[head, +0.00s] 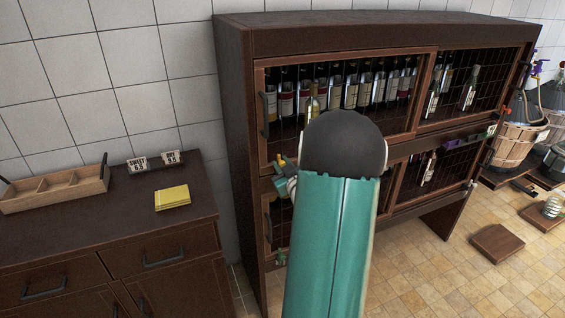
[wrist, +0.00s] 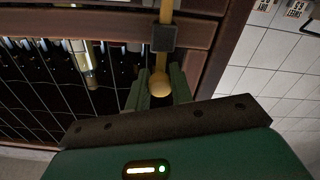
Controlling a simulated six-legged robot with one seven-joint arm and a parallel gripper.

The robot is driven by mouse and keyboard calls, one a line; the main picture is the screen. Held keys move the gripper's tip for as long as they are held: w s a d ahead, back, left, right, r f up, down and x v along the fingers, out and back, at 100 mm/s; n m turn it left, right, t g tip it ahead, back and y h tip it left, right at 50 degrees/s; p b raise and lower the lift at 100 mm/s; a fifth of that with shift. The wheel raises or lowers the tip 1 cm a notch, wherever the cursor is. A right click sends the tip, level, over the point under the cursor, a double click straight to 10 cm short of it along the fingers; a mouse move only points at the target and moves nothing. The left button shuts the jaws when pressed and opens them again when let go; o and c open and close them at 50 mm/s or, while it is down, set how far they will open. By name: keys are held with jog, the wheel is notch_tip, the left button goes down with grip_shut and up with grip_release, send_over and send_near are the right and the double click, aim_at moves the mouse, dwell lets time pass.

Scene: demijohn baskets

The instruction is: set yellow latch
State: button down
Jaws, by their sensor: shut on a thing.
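The yellow latch (wrist: 166,12) shows in the wrist view as a yellow bar passing through a dark bracket (wrist: 164,38) on the brown wooden cabinet frame. A round yellow knob (wrist: 160,84) sits at the bar's near end. My gripper (wrist: 159,88) is shut on this knob, with one green finger on each side of it. In the head view my arm covers much of the cabinet front (head: 246,150), and the latch cannot be made out clearly there.
Wine bottles (head: 350,90) stand behind the cabinet's wire-mesh doors. A low dark cabinet (head: 110,215) at left carries a wooden tray (head: 55,189), a yellow pad (head: 172,197) and small signs. Basket demijohns (head: 520,135) stand at far right. A brown board (head: 497,243) lies on the tiled floor.

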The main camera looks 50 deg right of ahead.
jog(key=shift+f, duration=0.3)
jog(key=c, duration=1.2)
grip_release()
jog(key=shift+c, duration=0.2)
jog(key=v, duration=1.4)
